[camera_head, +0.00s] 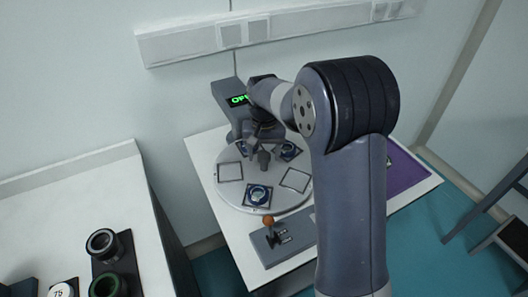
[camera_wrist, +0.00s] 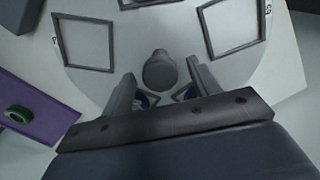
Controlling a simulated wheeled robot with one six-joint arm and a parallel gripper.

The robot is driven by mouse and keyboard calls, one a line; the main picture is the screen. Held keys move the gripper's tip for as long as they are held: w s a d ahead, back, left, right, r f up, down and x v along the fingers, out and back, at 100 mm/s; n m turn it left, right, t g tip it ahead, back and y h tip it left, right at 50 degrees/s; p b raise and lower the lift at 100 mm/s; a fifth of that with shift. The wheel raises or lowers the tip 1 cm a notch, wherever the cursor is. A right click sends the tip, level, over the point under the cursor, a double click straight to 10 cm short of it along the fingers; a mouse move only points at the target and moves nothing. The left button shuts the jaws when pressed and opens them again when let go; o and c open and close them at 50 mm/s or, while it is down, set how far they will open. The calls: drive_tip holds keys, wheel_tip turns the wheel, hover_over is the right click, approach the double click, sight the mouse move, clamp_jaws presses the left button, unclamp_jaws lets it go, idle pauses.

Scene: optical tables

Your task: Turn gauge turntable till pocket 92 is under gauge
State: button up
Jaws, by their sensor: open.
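The round grey turntable (camera_head: 228,193) sits on a white table. It bears several square frames; the front one (camera_head: 257,195) and one at the back right (camera_head: 288,149) hold round lens-like parts, and two others look empty. A dark knob (camera_head: 264,160) stands up near its middle and shows in the wrist view (camera_wrist: 160,72). My gripper (camera_head: 256,142) is open above the turntable; in the wrist view its fingers (camera_wrist: 161,70) are on either side of the knob, with gaps. The gauge box (camera_head: 226,108) with a green display stands behind, partly hidden by my arm. Pocket numbers are too small to read.
A grey block (camera_head: 272,249) with an orange-topped lever (camera_head: 268,220) is in front of the turntable. A second table (camera_head: 75,205) at left bears dark round mounts (camera_head: 103,243).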

drive_tip(key=shift+c, duration=0.4)
clamp_jaws()
